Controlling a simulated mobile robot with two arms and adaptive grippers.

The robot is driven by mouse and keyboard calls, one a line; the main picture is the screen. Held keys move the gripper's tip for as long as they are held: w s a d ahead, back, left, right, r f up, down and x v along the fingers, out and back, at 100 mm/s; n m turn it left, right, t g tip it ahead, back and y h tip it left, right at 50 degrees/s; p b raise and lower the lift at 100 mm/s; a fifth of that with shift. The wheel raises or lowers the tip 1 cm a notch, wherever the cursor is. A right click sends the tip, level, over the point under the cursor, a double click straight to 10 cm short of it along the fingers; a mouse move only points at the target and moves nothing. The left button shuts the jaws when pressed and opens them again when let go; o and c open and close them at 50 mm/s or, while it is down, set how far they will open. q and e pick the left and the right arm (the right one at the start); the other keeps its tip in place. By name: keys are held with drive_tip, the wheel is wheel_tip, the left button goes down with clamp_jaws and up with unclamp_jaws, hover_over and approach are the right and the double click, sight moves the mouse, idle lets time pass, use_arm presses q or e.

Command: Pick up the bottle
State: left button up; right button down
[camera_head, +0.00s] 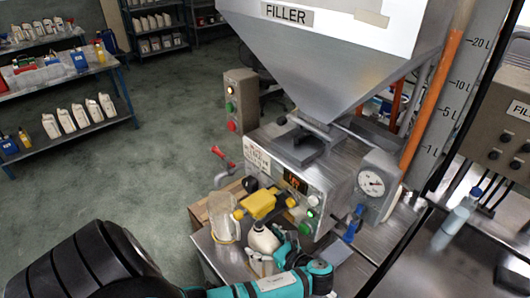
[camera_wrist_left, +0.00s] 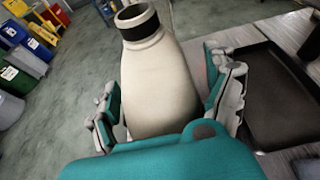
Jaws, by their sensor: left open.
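A cream bottle (camera_wrist_left: 158,80) with a black band at its neck stands between the fingers of my left gripper (camera_wrist_left: 170,102) in the left wrist view. The fingers are open, one on each side of the bottle; whether either touches it I cannot tell. In the head view the bottle (camera_head: 262,238) shows as a pale rounded shape below a yellow part of the filler, partly hidden by my left gripper (camera_head: 272,254). My right gripper is not in view.
The filler machine (camera_head: 330,60) with its hopper and control box (camera_head: 285,180) rises just behind. A clear jug (camera_head: 222,215) stands left of the bottle. A dark tray (camera_wrist_left: 262,95) lies to the right in the wrist view. Shelves of bottles (camera_head: 60,80) stand at the far left.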

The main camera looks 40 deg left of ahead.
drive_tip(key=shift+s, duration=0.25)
use_arm(q)
drive_tip(key=shift+s+d, duration=0.1)
drive_tip(key=shift+c, duration=1.2)
drive_tip(key=c, duration=1.1)
drive_tip(key=shift+r, duration=0.1)
drive_tip(key=c, duration=0.4)
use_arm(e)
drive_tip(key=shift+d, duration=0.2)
use_arm(q)
drive_tip(key=shift+c, duration=0.2)
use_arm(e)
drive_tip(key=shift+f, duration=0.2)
